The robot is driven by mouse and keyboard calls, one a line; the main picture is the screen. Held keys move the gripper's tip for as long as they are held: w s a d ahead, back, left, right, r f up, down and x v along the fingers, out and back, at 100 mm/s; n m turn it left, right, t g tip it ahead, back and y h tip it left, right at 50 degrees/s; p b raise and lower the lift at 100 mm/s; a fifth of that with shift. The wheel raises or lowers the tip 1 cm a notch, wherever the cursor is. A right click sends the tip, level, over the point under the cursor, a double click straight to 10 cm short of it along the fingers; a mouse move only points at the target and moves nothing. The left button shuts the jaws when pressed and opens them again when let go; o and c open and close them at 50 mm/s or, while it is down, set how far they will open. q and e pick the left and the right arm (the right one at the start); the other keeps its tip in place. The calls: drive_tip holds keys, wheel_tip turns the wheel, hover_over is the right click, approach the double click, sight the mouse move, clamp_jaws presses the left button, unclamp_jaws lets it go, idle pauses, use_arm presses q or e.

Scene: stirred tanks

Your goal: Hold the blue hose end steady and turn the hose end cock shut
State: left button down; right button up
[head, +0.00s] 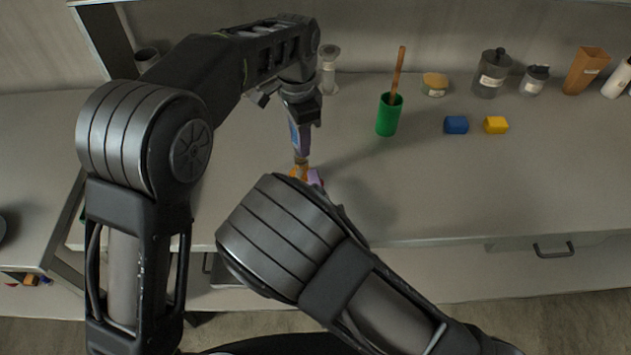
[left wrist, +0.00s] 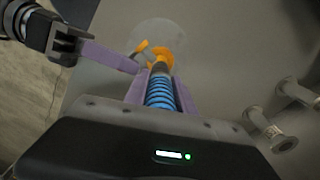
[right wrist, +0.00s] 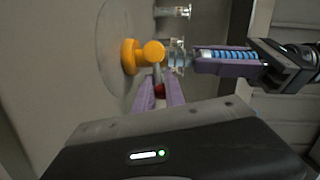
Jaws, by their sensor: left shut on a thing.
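The blue hose end (left wrist: 160,92) is between the purple fingers of my left gripper (left wrist: 158,82), which is shut on it. In the head view my left gripper (head: 300,150) points down at the bench. The orange fitting of the cock (left wrist: 160,57) is just beyond the fingertips; it also shows in the right wrist view (right wrist: 130,56). In the head view my right arm mostly hides this gripper (head: 315,180).
A green cup (head: 388,118) with a brown stick, a blue block (head: 456,125) and a yellow block (head: 496,125) stand to the right. Jars (head: 491,75) and an orange-brown container (head: 586,70) line the back. A clear flanged piece (head: 329,70) stands behind my left gripper. The bench's front right is bare.

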drive_tip(key=o, duration=0.4)
drive_tip(key=shift+r, duration=0.1)
idle(0.4)
